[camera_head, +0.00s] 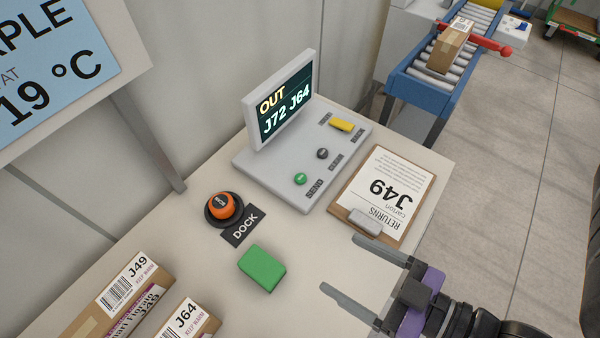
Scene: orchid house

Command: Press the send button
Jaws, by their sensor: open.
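A grey console (258,173) with an upright screen (286,98) reading "OUT J72 J64" stands on the table. A small round green button (300,179) sits on its near edge, beside the label "SEND" (315,188). A dark button (322,154) and a yellow control (341,125) sit farther along the console. My gripper (350,266) is at the lower right, open and empty, with its fingers pointing left. It is in front of the console and apart from the green button.
A clipboard (345,207) marked "RETURNS J49" lies right of the console. An orange dock button (223,206) and a green block (262,267) are on the table (195,255). Labelled cartons (125,290) stand lower left. A roller conveyor (420,88) with a box (451,48) is behind.

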